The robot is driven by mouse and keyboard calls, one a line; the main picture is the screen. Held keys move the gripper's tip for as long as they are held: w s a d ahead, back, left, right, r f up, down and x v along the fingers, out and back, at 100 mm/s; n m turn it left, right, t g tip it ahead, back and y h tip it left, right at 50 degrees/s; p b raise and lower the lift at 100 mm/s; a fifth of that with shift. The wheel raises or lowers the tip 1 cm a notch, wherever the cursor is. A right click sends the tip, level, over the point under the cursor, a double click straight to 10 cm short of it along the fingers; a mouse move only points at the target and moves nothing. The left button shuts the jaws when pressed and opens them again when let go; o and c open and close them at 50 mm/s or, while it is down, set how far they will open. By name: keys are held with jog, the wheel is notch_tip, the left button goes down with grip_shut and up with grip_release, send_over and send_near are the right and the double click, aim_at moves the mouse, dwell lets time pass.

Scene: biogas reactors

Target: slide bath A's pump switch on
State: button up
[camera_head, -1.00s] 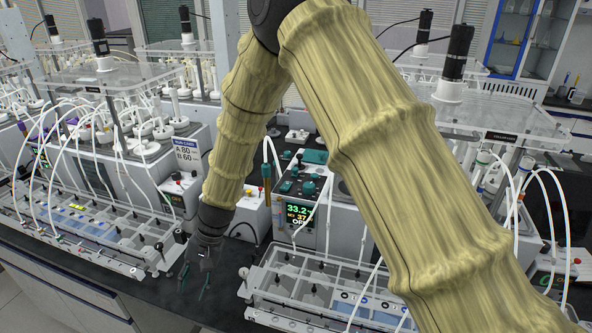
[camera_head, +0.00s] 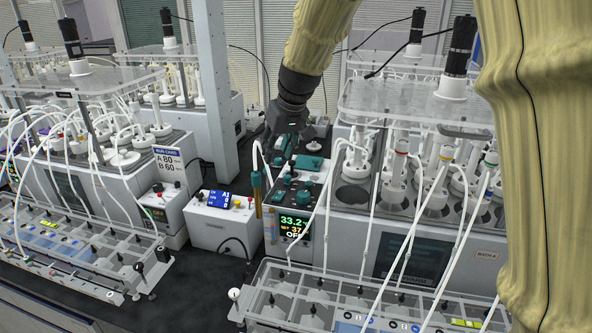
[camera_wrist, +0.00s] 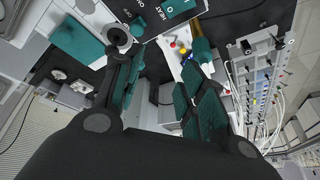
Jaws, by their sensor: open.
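The heater-circulator (camera_head: 293,222) stands at the left end of the bath labelled BATH A (camera_head: 415,258); its display reads 33.2, 37 and OFF. Its dark top carries teal controls. My gripper (camera_head: 289,146) is open and empty above the back of this top, fingers pointing down. In the wrist view, my gripper (camera_wrist: 160,82) has teal pads apart. A large teal block (camera_wrist: 77,40) lies beyond the left finger, near ON lettering.
A teal-and-brass probe (camera_head: 257,190) stands upright at the circulator's left side, near my right finger in the wrist view. A white box with a blue display (camera_head: 221,198) is left of it. Tubes and glassware crowd the right; a grey post (camera_head: 213,90) stands behind.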

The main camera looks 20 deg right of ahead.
aim_at(288, 176)
jog(key=s+d+r, duration=0.2)
jog(key=d, duration=0.2)
jog(key=shift+n+h, duration=0.3)
jog(key=shift+h, duration=0.1)
jog(key=shift+p+x, duration=1.5)
jog(key=shift+x, duration=4)
jog(key=shift+s, duration=0.2)
